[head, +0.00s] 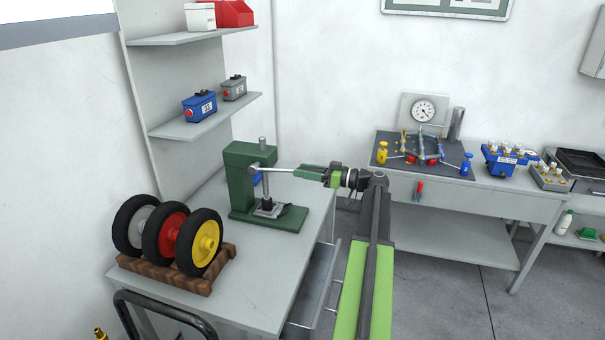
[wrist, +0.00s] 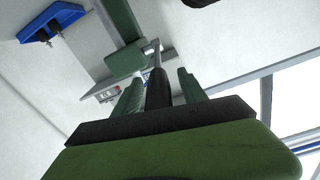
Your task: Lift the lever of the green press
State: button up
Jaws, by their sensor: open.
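The green press (head: 240,183) stands on the grey table, with a metal plate and block on its base. Its silver lever (head: 280,170) sticks out roughly level to the right. My gripper (head: 302,171) is at the outer end of this lever. In the wrist view, the lever's black handle (wrist: 158,90) lies between my two green fingers, which stand apart with gaps beside it. The silver rod runs on from the handle to the green press body (wrist: 124,60). The handle is mostly hidden by my gripper in the head view.
Several wheels (head: 165,235) sit on a wooden rack at the table's front left. Shelves (head: 205,118) with a blue box (head: 199,106) and a grey box (head: 234,88) rise behind the press. A workbench (head: 500,195) with a gauge setup stands at the right.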

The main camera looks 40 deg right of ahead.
grip_shut()
jog(key=shift+f, duration=0.1)
dwell(1.2)
